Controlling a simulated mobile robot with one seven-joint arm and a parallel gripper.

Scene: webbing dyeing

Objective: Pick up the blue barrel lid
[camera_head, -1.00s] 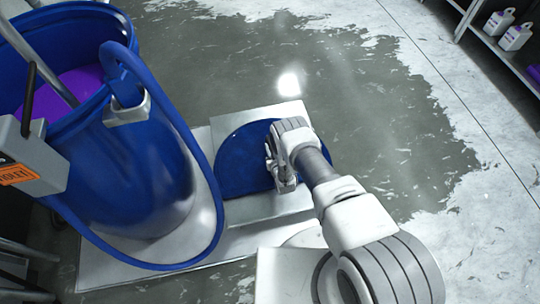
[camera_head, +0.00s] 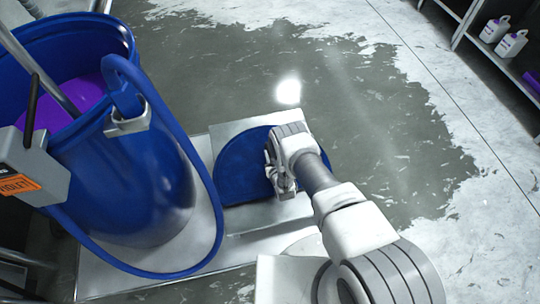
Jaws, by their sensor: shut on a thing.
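The blue barrel lid (camera_head: 238,168) is a flat, dark blue disc over a pale square plate (camera_head: 232,128), to the right of the blue barrel. My gripper (camera_head: 281,184) is at the lid's right part and is shut on it. The fingertips are small in view and partly hidden by my wrist, so the exact grip point is unclear. My arm covers the lid's right edge. I cannot tell whether the lid touches the plate or is slightly raised.
The open blue barrel (camera_head: 150,185) holds purple liquid (camera_head: 80,98). A blue hose (camera_head: 190,150) loops down its right side, close to the lid. A grey labelled box (camera_head: 45,172) hangs at left. Shelves with white bottles (camera_head: 510,43) stand far right. The floor beyond the plate is clear.

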